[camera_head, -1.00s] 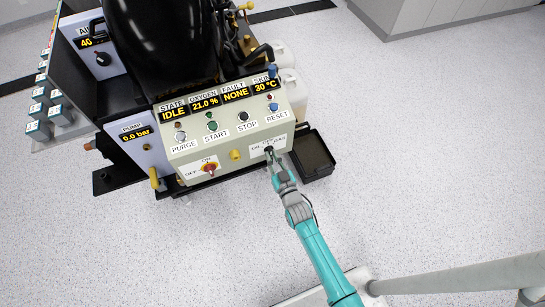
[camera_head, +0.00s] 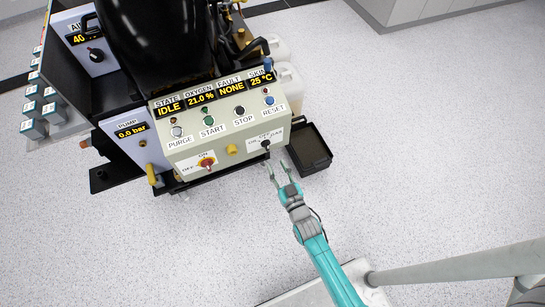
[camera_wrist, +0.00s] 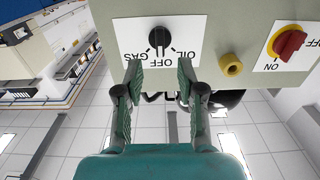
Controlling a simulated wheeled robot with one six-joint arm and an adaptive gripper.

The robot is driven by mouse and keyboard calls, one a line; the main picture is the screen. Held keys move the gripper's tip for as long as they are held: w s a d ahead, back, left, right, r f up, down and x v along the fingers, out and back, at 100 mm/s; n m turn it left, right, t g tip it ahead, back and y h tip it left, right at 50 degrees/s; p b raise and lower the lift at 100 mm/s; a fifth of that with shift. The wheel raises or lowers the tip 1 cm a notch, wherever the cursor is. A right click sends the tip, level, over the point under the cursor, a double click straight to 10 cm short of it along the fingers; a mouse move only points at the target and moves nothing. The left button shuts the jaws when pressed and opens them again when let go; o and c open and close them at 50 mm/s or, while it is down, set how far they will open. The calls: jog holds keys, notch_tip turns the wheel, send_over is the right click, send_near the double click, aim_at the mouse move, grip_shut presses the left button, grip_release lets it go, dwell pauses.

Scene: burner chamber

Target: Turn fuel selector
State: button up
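The fuel selector is a black knob (camera_head: 265,144) on a white plate at the lower right of the cream control panel (camera_head: 218,133). In the wrist view the knob (camera_wrist: 159,40) shows upside down with its labels OIL, OFF and GAS. Its grip lies upright in that picture, in line with OFF. My gripper (camera_head: 278,166) is open and empty, just in front of and below the knob. In the wrist view its two fingertips (camera_wrist: 158,68) stand apart on either side below the knob, not touching it.
A red and yellow ON/OFF switch (camera_head: 207,163) and a yellow knob (camera_head: 232,149) sit left of the selector. Several push buttons are above. A black tray (camera_head: 310,149) stands right of the panel. The floor in front is clear. The display reads IDLE.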

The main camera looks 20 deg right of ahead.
jog(key=shift+s, duration=2.3)
jog(key=s+r+g, duration=0.1)
jog(key=s+r, duration=0.2)
jog(key=s, duration=0.6)
jog(key=s+r+g, duration=0.1)
jog(key=s+r, duration=0.3)
jog(key=s, duration=0.6)
jog(key=s+r+g, duration=0.1)
jog(key=s+r, duration=1)
jog(key=r, duration=0.2)
jog(key=shift+s+r, duration=0.3)
jog(key=shift+r, duration=0.1)
